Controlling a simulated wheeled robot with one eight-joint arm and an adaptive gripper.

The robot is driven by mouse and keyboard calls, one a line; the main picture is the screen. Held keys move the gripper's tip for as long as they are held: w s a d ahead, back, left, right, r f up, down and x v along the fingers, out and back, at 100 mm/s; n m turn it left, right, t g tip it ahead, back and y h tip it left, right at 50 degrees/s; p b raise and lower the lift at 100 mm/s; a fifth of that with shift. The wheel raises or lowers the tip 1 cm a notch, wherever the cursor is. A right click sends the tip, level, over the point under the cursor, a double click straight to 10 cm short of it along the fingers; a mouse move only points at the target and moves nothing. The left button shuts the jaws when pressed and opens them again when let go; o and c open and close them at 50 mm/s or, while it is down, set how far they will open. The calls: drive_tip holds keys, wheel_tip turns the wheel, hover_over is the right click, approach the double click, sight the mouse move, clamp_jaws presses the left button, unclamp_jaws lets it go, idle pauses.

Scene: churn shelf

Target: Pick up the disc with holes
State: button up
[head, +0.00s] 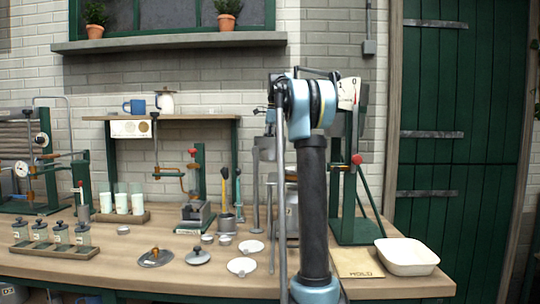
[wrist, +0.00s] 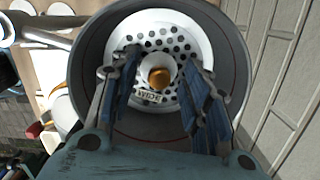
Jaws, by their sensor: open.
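I see a gap between each finger and the knob; depth is hard to judge. In the head view my arm hides the gripper and this disc.
A dark lid with a knob (head: 155,258), a smaller lid (head: 198,257) and white dishes (head: 242,266) lie on the wooden bench (head: 110,270). A green stand (head: 352,225) is behind my arm. A white basin (head: 407,257) is at the right.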

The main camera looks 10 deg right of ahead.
clamp_jaws()
drive_tip(key=shift+r, duration=0.1)
